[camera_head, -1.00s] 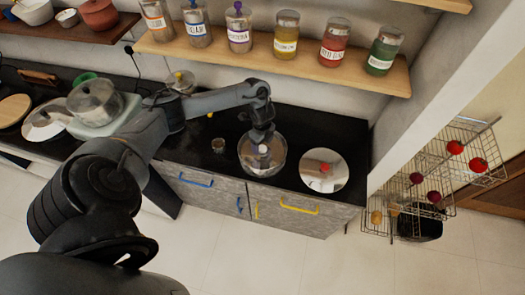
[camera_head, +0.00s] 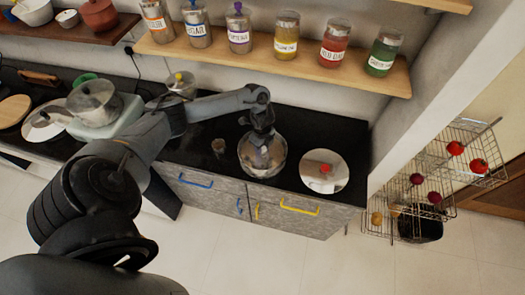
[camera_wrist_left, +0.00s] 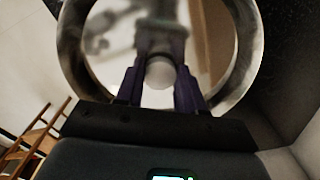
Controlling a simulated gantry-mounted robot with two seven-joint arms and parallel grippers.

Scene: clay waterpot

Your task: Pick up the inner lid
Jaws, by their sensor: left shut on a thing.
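A round, shiny metal pot (camera_head: 247,168) stands on the black counter in the head view. My left gripper (camera_head: 262,150) points down into its mouth. In the left wrist view, the two dark fingers (camera_wrist_left: 160,76) close around a pale round knob (camera_wrist_left: 159,74), which I take to be the inner lid's. The rest of the inner lid is hard to tell from the pot's reflective inside. The pot's rim (camera_wrist_left: 236,50) circles the fingers. A separate round lid with a red knob (camera_head: 324,168) lies on the counter to the right. My right gripper is not in view.
A shelf with several labelled jars (camera_head: 285,35) runs above the counter. Wire baskets (camera_head: 440,175) hang at the right.

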